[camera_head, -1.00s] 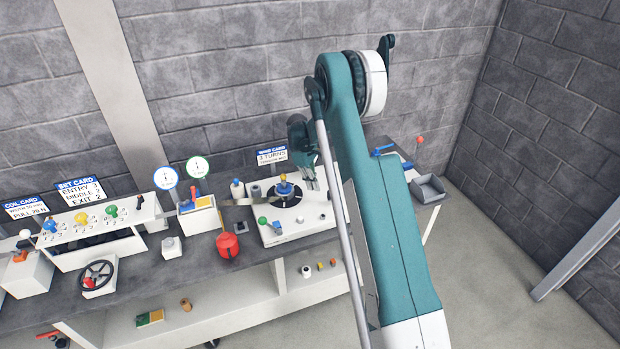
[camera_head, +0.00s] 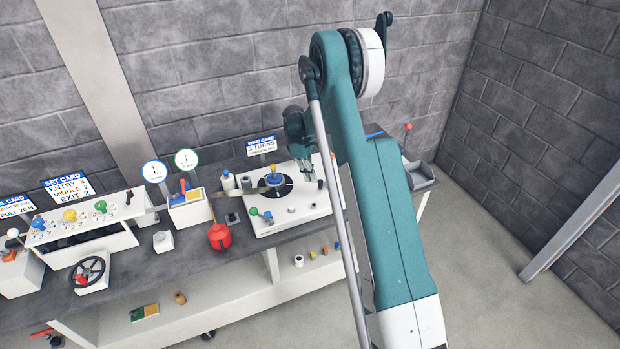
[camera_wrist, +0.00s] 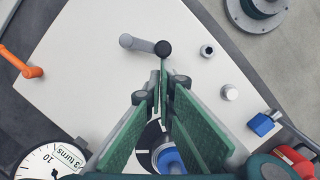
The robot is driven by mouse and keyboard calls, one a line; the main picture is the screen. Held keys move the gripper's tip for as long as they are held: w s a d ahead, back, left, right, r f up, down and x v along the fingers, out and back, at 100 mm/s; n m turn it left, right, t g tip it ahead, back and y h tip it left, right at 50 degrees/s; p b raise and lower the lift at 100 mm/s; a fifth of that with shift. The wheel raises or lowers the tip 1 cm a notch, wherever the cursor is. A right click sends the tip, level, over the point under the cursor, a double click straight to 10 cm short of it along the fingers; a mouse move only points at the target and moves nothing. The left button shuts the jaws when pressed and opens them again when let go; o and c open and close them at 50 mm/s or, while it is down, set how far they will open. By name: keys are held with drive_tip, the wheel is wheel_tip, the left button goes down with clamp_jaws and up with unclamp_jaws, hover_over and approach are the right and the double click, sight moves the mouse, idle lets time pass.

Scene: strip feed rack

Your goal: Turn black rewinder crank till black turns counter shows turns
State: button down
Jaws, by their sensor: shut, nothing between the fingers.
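In the wrist view, the rewinder crank has a grey arm (camera_wrist: 137,43) and a black knob (camera_wrist: 162,48) on a white plate (camera_wrist: 85,60). My gripper (camera_wrist: 163,76) is shut and empty. Its fingertips are just short of the knob; I cannot tell if they touch it. In the head view, my gripper (camera_head: 309,172) hangs over the right part of the white rewinder plate (camera_head: 262,222), with a small black knob (camera_head: 320,184) close by. A round dial (camera_wrist: 45,165) marked "3 turns" is partly cut off at the wrist view's lower left. I cannot read its pointer.
A reel with a blue hub (camera_head: 274,179) sits on the plate beside my gripper. A blue-framed card (camera_head: 261,146) reading "3 turns" stands behind. An orange lever (camera_wrist: 22,62) and blue knob (camera_wrist: 262,123) flank the crank.

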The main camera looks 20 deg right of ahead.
drive_tip(key=shift+s+d+f+n+b, duration=0.2)
drive_tip(key=shift+s+n+b, duration=0.4)
drive_tip(key=shift+b, duration=0.4)
drive_tip(key=shift+r, duration=0.1)
drive_tip(key=shift+s+r, duration=0.1)
drive_tip(key=shift+a, duration=0.1)
drive_tip(key=shift+w+a+b, duration=0.45)
drive_tip(key=shift+a+b, duration=0.1)
drive_tip(key=shift+a, duration=0.1)
drive_tip(key=shift+w+a+b, duration=0.45)
drive_tip(key=shift+w+a, duration=0.15)
drive_tip(key=shift+a, duration=0.3)
drive_tip(key=v, duration=1)
drive_tip(key=shift+s+a+b, duration=0.15)
drive_tip(key=shift+a+b, duration=0.1)
drive_tip(key=shift+b, duration=0.1)
